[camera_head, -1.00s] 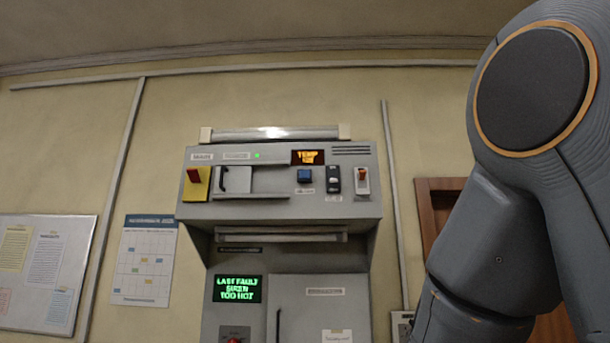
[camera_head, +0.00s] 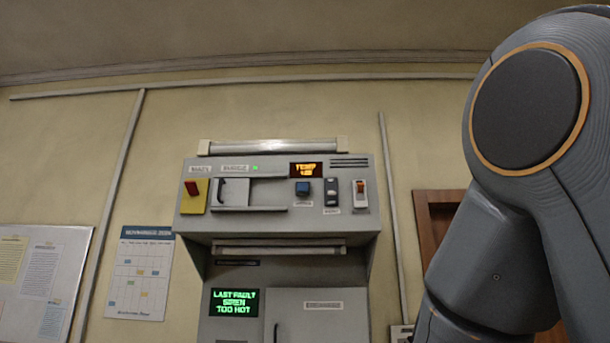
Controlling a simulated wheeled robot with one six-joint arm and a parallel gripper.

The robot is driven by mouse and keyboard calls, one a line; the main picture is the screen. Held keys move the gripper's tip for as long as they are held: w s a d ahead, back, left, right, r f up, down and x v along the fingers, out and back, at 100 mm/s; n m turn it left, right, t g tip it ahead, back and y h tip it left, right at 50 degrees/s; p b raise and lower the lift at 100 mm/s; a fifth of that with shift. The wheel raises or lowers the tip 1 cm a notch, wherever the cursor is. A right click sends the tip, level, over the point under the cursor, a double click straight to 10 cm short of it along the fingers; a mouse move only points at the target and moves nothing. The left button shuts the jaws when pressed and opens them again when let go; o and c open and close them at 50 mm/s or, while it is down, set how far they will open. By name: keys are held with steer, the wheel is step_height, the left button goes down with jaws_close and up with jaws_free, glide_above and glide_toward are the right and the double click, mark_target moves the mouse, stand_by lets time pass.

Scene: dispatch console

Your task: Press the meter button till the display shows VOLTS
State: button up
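The dispatch console (camera_head: 230,225) stands against the wall in the middle of the view. A small display (camera_head: 306,170) at its upper right shows orange text, TEMP with a smaller line under it. A blue button (camera_head: 303,188) sits just below the display, with a label under it too small to read; I cannot tell whether it is the meter button. My arm fills the right side of the picture. My gripper is out of view.
A red switch on a yellow plate (camera_head: 187,207), a sliding cover with a handle, a black rocker (camera_head: 331,191) and an orange-tipped switch (camera_head: 360,193) share the panel. A lower green screen (camera_head: 234,302) reads LAST FAULT SIREN TOO HOT. A calendar (camera_head: 141,274) hangs left.

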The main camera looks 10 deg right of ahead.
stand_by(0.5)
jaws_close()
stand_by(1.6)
